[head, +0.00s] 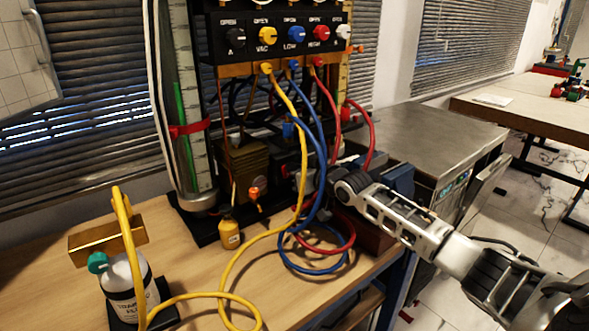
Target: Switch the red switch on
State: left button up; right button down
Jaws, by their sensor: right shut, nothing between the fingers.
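The gauge rig (283,54) stands on the wooden bench, with a row of knobs on its black panel. A small red part (284,169), which may be the red switch, shows low on the rig behind the hoses; its position cannot be made out. My right arm comes in from the right, and my right gripper (302,181) is at the rig's lower part, close beside this red part. Hoses partly cover the gripper. It is shut with nothing in it. Whether it touches the switch cannot be told. My left gripper is not in view.
Yellow (287,100), blue (318,140) and red (331,105) hoses hang from the panel around my right gripper. A bottle with a green cap (125,285) stands at the front left. A small yellow bottle (229,232) is near the rig. A grey metal cabinet (430,135) stands to the right.

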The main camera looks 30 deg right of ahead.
jog(key=shift+w, duration=0.25)
